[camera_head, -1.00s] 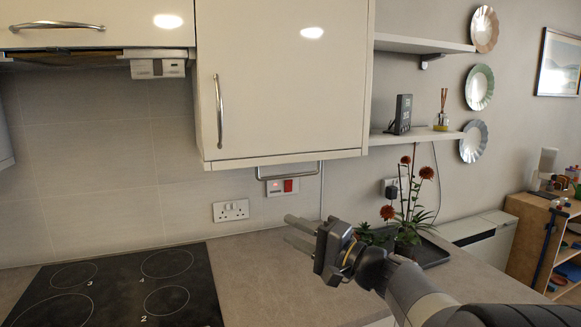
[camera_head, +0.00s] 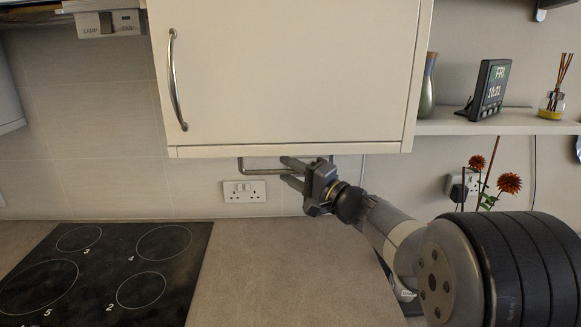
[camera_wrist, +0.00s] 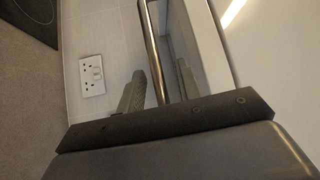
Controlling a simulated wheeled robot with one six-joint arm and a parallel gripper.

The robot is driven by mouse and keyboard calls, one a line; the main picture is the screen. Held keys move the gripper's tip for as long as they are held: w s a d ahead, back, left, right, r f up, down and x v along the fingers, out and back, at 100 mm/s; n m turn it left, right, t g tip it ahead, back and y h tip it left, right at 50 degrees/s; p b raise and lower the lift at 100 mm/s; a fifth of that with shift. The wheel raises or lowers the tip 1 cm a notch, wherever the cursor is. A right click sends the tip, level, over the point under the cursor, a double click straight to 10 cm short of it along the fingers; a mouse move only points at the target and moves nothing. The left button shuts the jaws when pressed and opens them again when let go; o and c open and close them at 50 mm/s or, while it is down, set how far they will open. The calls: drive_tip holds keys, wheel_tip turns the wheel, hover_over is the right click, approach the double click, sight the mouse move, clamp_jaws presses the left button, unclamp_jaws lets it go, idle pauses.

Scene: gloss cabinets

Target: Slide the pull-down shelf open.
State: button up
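A metal pull bar (camera_head: 262,172) hangs below the underside of the white wall cabinet (camera_head: 290,80); the shelf behind it is mostly hidden. In the wrist view the bar (camera_wrist: 152,45) runs between my two fingers. My gripper (camera_head: 284,170) is at the bar, below the cabinet's lower edge, with one finger above and one below the bar in the head view. In the wrist view my gripper (camera_wrist: 160,68) is open, with gaps beside the bar.
A black hob (camera_head: 110,270) sits in the counter (camera_head: 290,270). A wall socket (camera_head: 244,191) is just below the bar. A vertical handle (camera_head: 174,80) is on the cabinet door. At right, a shelf (camera_head: 500,127) holds a clock (camera_head: 487,90), with red flowers (camera_head: 508,182) below.

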drive_tip(key=shift+w+a, duration=0.1)
drive_tip(key=shift+c, duration=0.2)
clamp_jaws()
idle(0.4)
